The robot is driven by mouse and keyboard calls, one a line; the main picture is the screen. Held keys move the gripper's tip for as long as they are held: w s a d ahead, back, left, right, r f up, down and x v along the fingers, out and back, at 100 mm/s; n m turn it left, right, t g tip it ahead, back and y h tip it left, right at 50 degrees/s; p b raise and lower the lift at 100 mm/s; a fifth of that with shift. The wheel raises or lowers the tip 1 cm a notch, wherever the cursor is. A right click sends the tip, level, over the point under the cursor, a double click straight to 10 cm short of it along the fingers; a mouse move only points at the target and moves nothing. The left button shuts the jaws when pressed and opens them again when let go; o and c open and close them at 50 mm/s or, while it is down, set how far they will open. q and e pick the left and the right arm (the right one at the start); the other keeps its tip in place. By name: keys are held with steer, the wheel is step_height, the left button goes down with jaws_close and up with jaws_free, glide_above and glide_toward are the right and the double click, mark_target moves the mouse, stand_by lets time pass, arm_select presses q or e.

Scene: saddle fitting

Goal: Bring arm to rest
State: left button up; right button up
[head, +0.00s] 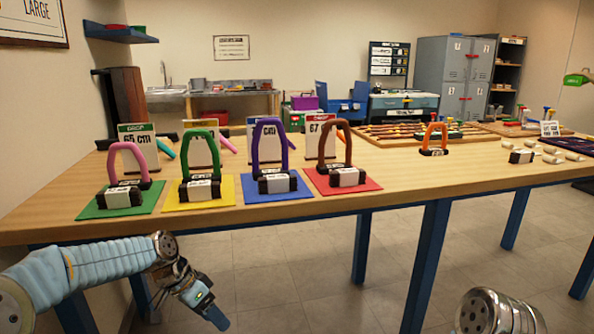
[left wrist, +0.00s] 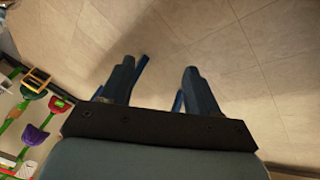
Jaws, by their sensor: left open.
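My left arm (head: 100,262) comes in from the left, in front of the table and below its top. Its gripper (head: 212,306) hangs low over the floor, angled down and to the right. In the left wrist view the two dark fingers (left wrist: 157,78) stand apart with only floor tiles between them, so the gripper is open and empty. Part of my right arm (head: 497,314) shows at the bottom right, and its gripper is out of the frame.
The wooden table (head: 330,208) has blue legs. A green mat (head: 90,210), yellow mat (head: 228,196), blue mat (head: 300,195) and red mat (head: 370,187) each bear an arched piece. An orange arch (head: 434,138) stands farther right. Floor before the table is clear.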

arm_select(q)
steer(key=s+d+f+n, duration=0.2)
steer(key=f, duration=0.6)
steer(key=s+d+f+n, duration=0.1)
steer(key=s+d+f, duration=0.15)
steer(key=f, duration=0.45)
steer(key=s+d+f+n, duration=0.2)
steer(key=s+f+n, duration=0.1)
steer(key=s+f, duration=0.4)
steer(key=s+d+f+n, duration=0.2)
steer(key=s+f+n, duration=0.1)
steer(key=s+f, duration=0.5)
steer(key=shift+s+f+y, duration=0.3)
steer(key=shift+s+y, duration=0.1)
steer(key=shift+s, duration=0.85)
